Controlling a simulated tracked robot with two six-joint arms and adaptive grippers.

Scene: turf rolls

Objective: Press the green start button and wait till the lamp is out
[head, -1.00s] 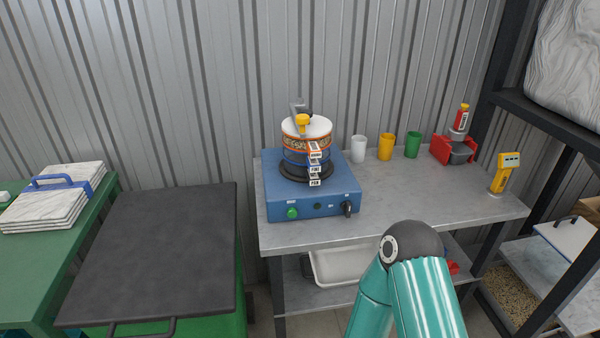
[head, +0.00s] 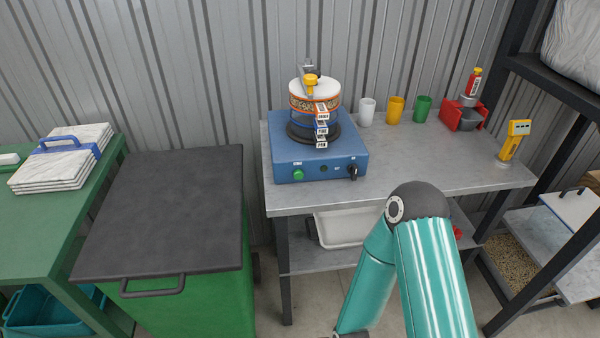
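The green start button (head: 298,175) is on the front face of the blue shaker base (head: 345,163), toward its left end. A small dark round spot (head: 323,168), perhaps the lamp, sits to its right and shows no glow. A black knob (head: 352,173) is at the right end of that face. A stack of labelled sieves (head: 316,112) with a white lid and yellow clamp knob stands on the base. One teal arm of mine reaches up at the lower right, in front of the bench. Neither gripper shows in the head view.
The grey bench (head: 410,171) also bears white, yellow and green cups (head: 395,110), a red scoop holder (head: 462,116) and a yellow meter (head: 513,141). A black-lidded green bin (head: 165,210) stands left of the bench. A white tray (head: 342,228) lies on the lower shelf.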

